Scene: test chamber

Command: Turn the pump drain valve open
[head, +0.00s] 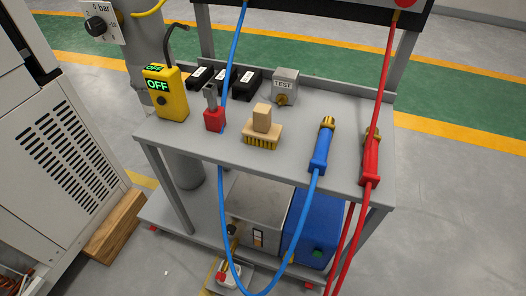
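A pump-like unit stands on the low shelf of the grey cart, with a grey housing (262,205) and a blue body (313,232). A small green knob (318,253) sits on the blue body's front. A small brass fitting (232,230) is at the left of the grey housing. Below it is a white part with a red knob (222,276), near the bottom edge. I cannot tell which of these is the drain valve, or its setting. Neither of my grippers shows.
The cart's top (190,140) holds a yellow detector (165,93) reading OFF, a brush (262,128), a TEST block (285,86) and blue (322,148) and red (371,160) hose handles. The blue hose (221,190) hangs before the low shelf. A wooden block (115,228) lies left.

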